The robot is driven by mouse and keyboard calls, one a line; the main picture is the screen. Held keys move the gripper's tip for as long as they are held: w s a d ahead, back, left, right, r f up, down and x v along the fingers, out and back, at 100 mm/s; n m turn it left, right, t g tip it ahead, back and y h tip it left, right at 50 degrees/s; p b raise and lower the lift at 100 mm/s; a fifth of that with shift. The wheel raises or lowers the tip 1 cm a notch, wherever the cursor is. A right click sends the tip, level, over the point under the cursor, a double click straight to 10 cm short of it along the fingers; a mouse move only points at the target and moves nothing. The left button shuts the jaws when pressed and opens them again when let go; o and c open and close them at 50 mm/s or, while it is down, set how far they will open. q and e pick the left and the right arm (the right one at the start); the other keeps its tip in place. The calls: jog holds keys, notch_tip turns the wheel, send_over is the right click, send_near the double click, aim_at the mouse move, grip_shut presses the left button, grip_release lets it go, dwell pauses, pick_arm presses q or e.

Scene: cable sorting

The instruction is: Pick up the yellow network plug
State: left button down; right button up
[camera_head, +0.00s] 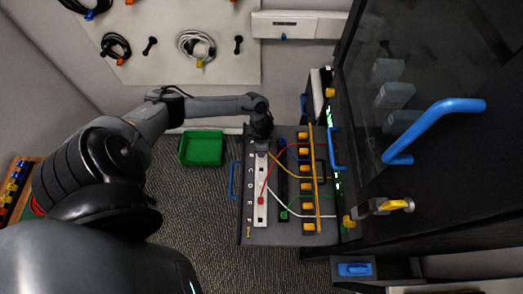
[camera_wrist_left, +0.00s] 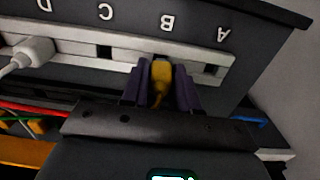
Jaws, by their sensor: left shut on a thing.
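The yellow network plug (camera_wrist_left: 160,76) is at the white socket strip (camera_wrist_left: 218,60), below the letter B in the left wrist view. My left gripper (camera_wrist_left: 160,92) has its two dark purple fingers on either side of the plug and is shut on it. I cannot tell whether the plug is still seated in the socket. In the head view my left gripper (camera_head: 260,145) is over the far end of the strip (camera_head: 260,215) and hides the plug. A yellow-orange cable (camera_head: 300,170) runs from there to the right. My right gripper is not in view.
A white plug (camera_wrist_left: 30,52) sits in the strip near the letter D. A red plug (camera_head: 261,200) sits nearer in the head view. Red, white and green cables cross the panel. A green bin (camera_head: 202,160) stands left. A dark cabinet with a blue handle (camera_head: 430,130) borders the right.

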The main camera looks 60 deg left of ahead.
pick_arm(q)
notch_tip(320, 180, up, 3)
jog(key=shift+r, duration=0.1)
jog(key=w+d+r+p, duration=0.5)
jog(key=d+r+p, duration=0.1)
jog(key=d+r, duration=0.4)
jog(key=shift+d, duration=0.3)
dwell(0.3)
dwell(0.5)
